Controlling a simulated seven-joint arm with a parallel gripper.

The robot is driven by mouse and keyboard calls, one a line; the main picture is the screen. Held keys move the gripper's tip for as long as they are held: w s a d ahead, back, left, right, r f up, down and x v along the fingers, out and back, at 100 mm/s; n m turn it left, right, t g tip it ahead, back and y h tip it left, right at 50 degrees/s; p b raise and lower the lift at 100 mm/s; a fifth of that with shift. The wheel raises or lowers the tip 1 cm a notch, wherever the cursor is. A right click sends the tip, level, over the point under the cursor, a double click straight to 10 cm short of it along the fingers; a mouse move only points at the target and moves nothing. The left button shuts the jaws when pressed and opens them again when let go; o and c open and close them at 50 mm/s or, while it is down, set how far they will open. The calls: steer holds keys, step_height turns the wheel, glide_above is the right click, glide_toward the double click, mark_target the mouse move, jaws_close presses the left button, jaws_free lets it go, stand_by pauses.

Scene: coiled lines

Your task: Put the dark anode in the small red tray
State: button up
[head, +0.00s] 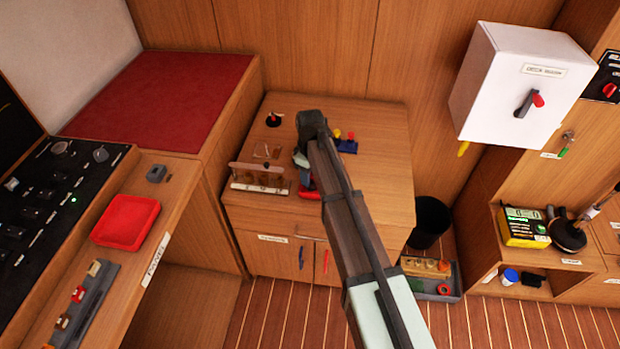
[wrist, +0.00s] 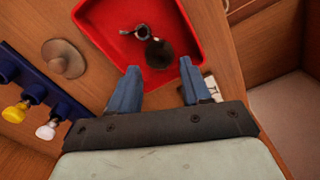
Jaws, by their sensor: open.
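The small red tray (wrist: 188,22) fills the upper middle of the wrist view. In the head view only a bit of a red tray (head: 309,193) shows beside my arm, at the front of the wooden cabinet top. The dark anode (wrist: 158,54), a rounded dark lump, lies inside the tray, with a small metal ring (wrist: 141,32) against it. My gripper (wrist: 160,66) is open, its two blue-grey fingers apart, with the anode just beyond and between the tips. It does not visibly hold anything. In the head view my gripper (head: 302,163) is over the cabinet top, and the anode is hidden.
A blue rack (wrist: 38,88) with yellow and white knobs and a tan domed piece (wrist: 63,60) stand left of the tray in the wrist view. A wooden holder (head: 260,180) stands left of my gripper. Another, larger red tray (head: 126,222) sits on the left console.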

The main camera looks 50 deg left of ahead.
step_height(320, 180, up, 10)
steer(key=shift+f, duration=0.2)
stand_by(0.3)
